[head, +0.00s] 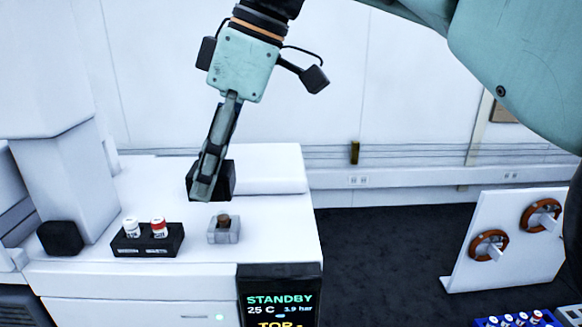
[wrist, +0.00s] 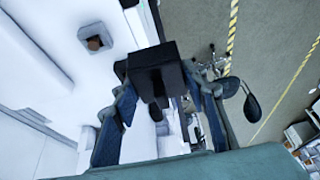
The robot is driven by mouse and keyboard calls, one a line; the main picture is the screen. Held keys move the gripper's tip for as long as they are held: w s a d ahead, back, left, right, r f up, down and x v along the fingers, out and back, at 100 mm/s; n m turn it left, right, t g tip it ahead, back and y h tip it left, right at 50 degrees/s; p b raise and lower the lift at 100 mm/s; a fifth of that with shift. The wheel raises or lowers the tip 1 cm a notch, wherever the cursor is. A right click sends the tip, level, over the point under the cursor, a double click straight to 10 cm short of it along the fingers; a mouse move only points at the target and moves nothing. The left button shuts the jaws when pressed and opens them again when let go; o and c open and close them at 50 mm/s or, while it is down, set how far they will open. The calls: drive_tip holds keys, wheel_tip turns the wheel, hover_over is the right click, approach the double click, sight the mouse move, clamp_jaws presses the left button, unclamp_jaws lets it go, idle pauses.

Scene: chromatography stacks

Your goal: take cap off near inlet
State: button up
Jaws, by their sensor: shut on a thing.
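My gripper (head: 206,186) reaches down over the white instrument's top. Its fingers are shut on a black, block-shaped cap (head: 226,178), which is partly hidden behind the near finger in the head view. In the wrist view the cap (wrist: 154,72) sits between both fingers (wrist: 157,84), with the deck and floor showing well below it. A small grey square fitting (head: 216,236) with a brown round centre stands on the deck, in front of and below my gripper. It also shows in the wrist view (wrist: 88,31), apart from the cap. I cannot tell for certain whether this is the near inlet.
A black rack (head: 147,245) holds a white-capped and a red-capped vial. Another black block (head: 60,238) is at the left, by the white column. A display (head: 279,298) reads STANDBY. A white panel with two brown rings (head: 512,215) stands at the right.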

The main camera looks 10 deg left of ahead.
drive_tip(key=shift+r, duration=0.2)
idle(0.3)
drive_tip(key=shift+r, duration=1.15)
